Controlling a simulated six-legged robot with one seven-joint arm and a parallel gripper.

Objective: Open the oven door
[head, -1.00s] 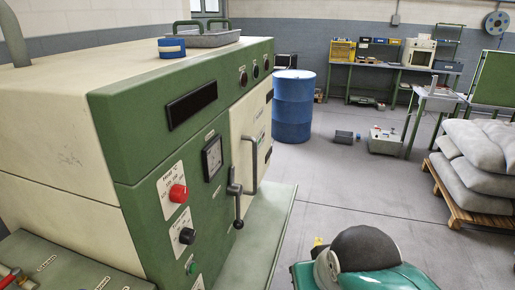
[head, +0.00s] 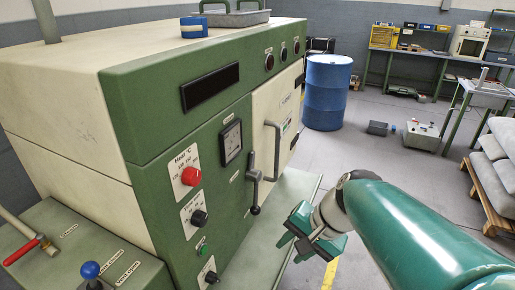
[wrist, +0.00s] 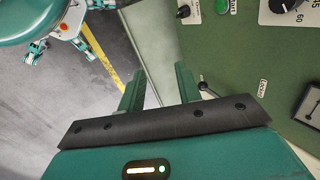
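The oven is a big green and cream machine. Its cream door (head: 275,107) is shut on the front and carries a dark upright handle (head: 278,150). A dark latch lever (head: 254,190) with a ball end hangs down on the green panel left of the handle. My gripper (head: 298,237) is below and right of the lever and door handle, in front of the oven, touching neither. In the wrist view its two green fingers (wrist: 158,84) stand apart with nothing between them. Part of the lever (wrist: 207,90) shows just right of the fingers there.
A red knob (head: 190,176), a black knob (head: 199,218) and a dial (head: 231,142) are on the oven's front. A pale green ledge (head: 290,190) runs along its base. A blue barrel (head: 327,92) stands behind. Sacks on a pallet are at right.

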